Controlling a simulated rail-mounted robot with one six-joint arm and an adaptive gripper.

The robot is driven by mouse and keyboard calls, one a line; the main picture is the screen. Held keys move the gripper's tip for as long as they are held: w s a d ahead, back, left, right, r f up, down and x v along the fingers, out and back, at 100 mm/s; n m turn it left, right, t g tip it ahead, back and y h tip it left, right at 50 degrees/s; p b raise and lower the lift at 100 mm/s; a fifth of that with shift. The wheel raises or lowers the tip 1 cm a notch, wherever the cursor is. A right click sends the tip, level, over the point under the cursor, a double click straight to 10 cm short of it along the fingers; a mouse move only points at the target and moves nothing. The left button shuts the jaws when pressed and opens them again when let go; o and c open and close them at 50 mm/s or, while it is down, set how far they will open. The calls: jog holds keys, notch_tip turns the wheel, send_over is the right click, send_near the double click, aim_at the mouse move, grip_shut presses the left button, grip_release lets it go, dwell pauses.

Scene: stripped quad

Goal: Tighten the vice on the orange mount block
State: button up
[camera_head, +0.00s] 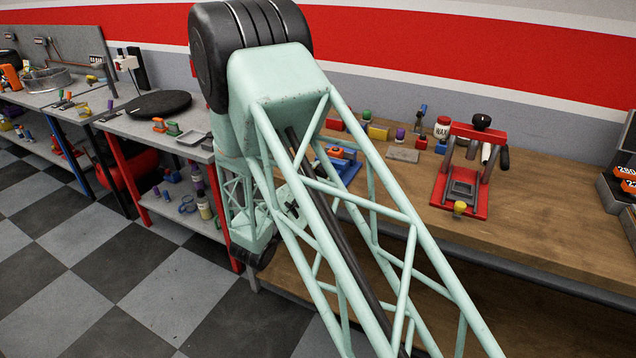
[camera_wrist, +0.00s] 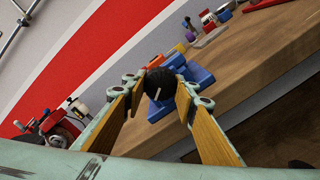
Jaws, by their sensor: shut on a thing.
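The blue vice (camera_head: 349,171) stands on the wooden bench, partly hidden behind my arm in the head view. The orange mount block (camera_head: 336,152) shows on it between the arm's struts. In the wrist view, the blue vice (camera_wrist: 198,74) lies just beyond my fingers. My gripper (camera_wrist: 160,88) is shut on a round black knob (camera_wrist: 160,80) with a pale line across its face, in front of the vice. A small orange patch shows above the knob; I cannot tell if it is the block. The knob hides much of the vice there.
A red fixture (camera_head: 462,190) stands on the bench (camera_head: 545,215) to the right of the vice. A grey plate (camera_head: 403,155), a wax jar (camera_head: 441,127) and several small items lie behind. Bare wood lies right of the fixture, before dark boxes (camera_head: 616,190).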

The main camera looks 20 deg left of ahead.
jog(key=m+b, duration=0.1)
jog(key=m, duration=0.1)
jog(key=shift+m+b, duration=0.4)
jog(key=shift+r+m, duration=0.1)
jog(key=shift+m, duration=1.3)
jog(key=o, duration=0.8)
jog(key=shift+o, duration=0.2)
jog(key=shift+s, duration=0.1)
jog(key=s+a, duration=0.1)
jog(key=s, duration=1)
jog(key=shift+s+a, duration=0.35)
